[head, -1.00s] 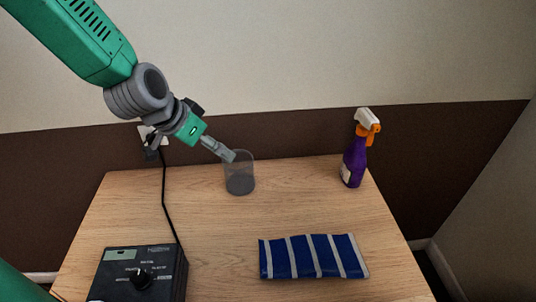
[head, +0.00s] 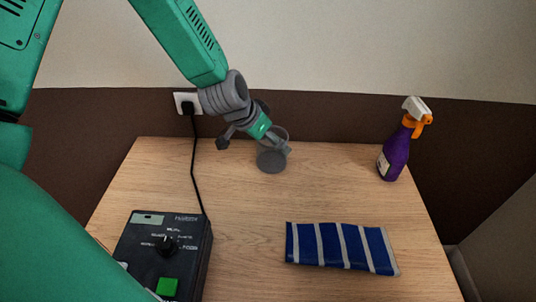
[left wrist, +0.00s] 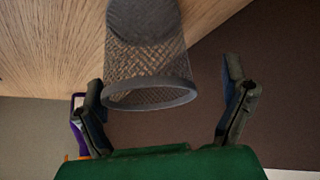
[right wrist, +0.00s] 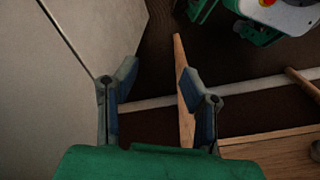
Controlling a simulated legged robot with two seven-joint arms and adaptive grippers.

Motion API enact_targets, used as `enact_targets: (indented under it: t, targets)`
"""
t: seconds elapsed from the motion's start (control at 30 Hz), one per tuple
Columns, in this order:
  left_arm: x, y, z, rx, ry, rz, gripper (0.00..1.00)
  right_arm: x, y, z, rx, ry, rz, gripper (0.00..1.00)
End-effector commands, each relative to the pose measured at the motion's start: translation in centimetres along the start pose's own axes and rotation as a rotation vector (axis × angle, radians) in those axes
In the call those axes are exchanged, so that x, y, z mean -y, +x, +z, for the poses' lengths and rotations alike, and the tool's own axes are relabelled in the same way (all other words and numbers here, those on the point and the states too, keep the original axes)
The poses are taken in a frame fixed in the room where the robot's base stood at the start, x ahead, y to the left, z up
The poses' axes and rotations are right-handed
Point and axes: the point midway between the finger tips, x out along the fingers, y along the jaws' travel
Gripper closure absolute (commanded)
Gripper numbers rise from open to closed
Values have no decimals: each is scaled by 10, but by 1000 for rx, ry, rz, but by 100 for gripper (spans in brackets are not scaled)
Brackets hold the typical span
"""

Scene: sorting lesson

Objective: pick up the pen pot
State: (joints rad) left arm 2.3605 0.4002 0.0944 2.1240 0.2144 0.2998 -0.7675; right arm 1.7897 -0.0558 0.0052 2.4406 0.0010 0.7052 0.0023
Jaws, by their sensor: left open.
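The pen pot (head: 271,161) is a dark grey mesh cup standing upright near the back edge of the wooden table. My left gripper (head: 276,143) reaches down to its rim from the upper left in the head view. In the left wrist view the pot (left wrist: 150,70) shows its open rim toward me, between the two spread fingers of my left gripper (left wrist: 166,78). I see a gap on each side and no grip on the pot. My right gripper (right wrist: 157,78) is open and empty in its own wrist view, away from the pot.
A purple spray bottle (head: 395,154) stands at the back right of the table. A folded blue and grey striped cloth (head: 340,247) lies in front. A black control box (head: 188,250) with a cable to a wall socket (head: 186,103) is front left. The wall is close behind the pot.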

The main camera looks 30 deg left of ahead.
Motion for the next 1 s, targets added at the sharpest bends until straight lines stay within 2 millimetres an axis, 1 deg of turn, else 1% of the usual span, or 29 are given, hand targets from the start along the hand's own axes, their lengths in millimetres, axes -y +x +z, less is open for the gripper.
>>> enact_targets:
  t: [0.03,0.1,0.23,0.37,0.4,0.47,0.5,0.53,0.57,0.87,1.0]
  targets:
    - [-2,9,0,2,3,-2,9,0,3,0,0,1,0,62]
    - [-5,14,-1,3,5,-4,9,0,4,0,0,1,0,62]
    - [-6,17,-2,2,7,-5,9,0,4,0,0,1,1,62]
    - [-3,17,-1,0,4,-2,9,-1,4,0,1,2,1,62]
    - [-1,18,0,0,3,-1,13,-1,4,0,1,2,1,62]
    - [0,18,0,0,3,0,34,-1,4,0,1,2,1,62]
    - [1,18,0,-1,2,1,48,-1,4,1,1,2,1,62]
    - [2,18,1,-1,1,2,58,0,4,1,1,2,1,62]
    - [3,19,1,-1,0,3,63,0,4,1,1,1,1,62]
    - [0,20,2,7,1,-1,63,0,4,1,1,1,0,62]
    - [-1,12,-3,8,2,-2,63,0,1,0,1,1,0,62]
